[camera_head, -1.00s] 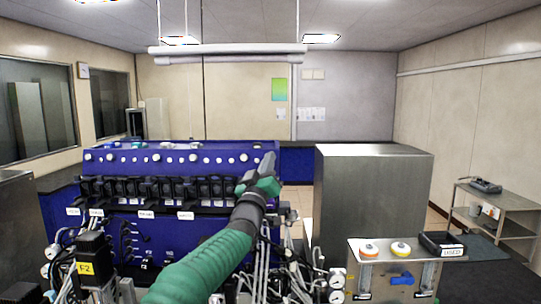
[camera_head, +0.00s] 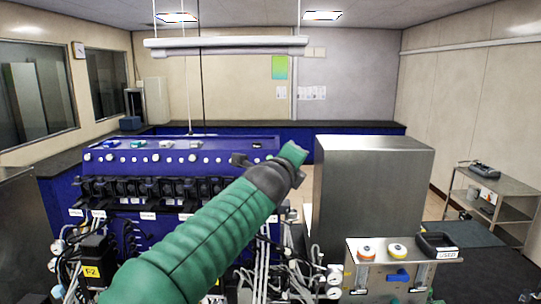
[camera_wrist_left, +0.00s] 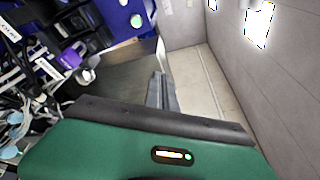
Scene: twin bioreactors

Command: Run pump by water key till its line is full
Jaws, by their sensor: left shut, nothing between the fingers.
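The blue bioreactor unit (camera_head: 175,148) carries a row of black pumps (camera_head: 150,190) on its front, with tubing below and white labels too small to read. A row of round white buttons (camera_head: 166,158) runs above the pumps. I cannot tell which is the water key. My left arm reaches up across the unit's right part, and my left gripper (camera_wrist_left: 162,75) is shut and empty. In the wrist view it points past the unit toward the floor and wall, apart from a white button (camera_wrist_left: 136,21) and the black pumps (camera_wrist_left: 84,25). Line filling cannot be made out.
A tall steel cabinet (camera_head: 372,195) stands right of the unit, close to my gripper. A smaller steel box (camera_head: 385,270) with two round caps, a blue valve and a black tray (camera_head: 436,244) is at lower right. Loose tubes and gauges crowd the front.

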